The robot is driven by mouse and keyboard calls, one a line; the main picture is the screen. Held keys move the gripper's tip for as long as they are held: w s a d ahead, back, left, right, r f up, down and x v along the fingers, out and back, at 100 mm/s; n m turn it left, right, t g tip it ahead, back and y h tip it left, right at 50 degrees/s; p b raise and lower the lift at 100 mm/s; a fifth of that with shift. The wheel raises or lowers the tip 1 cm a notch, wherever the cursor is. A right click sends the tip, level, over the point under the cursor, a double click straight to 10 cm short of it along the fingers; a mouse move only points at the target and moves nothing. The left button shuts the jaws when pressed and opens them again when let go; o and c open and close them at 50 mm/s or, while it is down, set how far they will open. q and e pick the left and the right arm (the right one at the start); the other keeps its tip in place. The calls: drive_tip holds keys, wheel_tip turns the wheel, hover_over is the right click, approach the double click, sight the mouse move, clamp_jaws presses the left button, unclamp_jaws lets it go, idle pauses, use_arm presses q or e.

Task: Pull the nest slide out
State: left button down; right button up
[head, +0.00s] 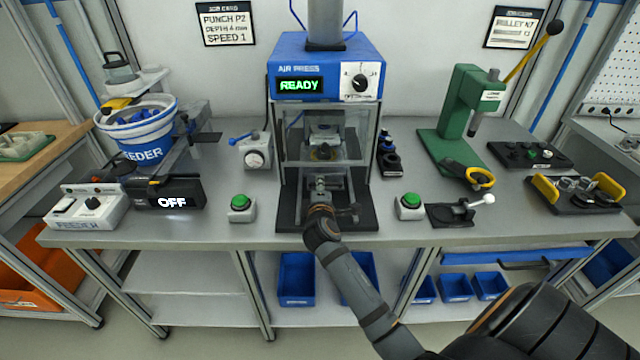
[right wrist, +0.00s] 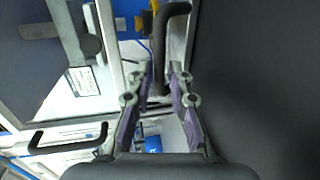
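The air press (head: 325,82) stands at the middle of the bench with a clear guard in front of its nest. The nest slide (head: 312,190) shows as metal rails at the press's foot, on a dark base plate. Its dark handle (head: 346,214) is at the front, partly hidden by my right gripper (head: 322,206). In the right wrist view the black bar of the handle (right wrist: 158,45) runs between the two fingertips of my right gripper (right wrist: 160,72). The fingers are apart, with narrow gaps seeming to show beside the bar. My left gripper is not in view.
Green buttons (head: 241,203) (head: 409,201) stand either side of the slide. A feeder bowl (head: 140,130) is at the left, a green lever press (head: 458,110) at the right. The bench's front edge (head: 250,243) lies below the slide.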

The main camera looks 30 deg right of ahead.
drive_tip(key=shift+w+d, duration=0.25)
drive_tip(key=shift+w, duration=0.1)
drive_tip(key=shift+w+d+f, duration=0.1)
drive_tip(key=shift+w, duration=0.1)
clamp_jaws()
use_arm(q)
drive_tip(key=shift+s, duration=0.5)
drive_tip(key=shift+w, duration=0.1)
use_arm(e)
drive_tip(key=shift+f, duration=0.1)
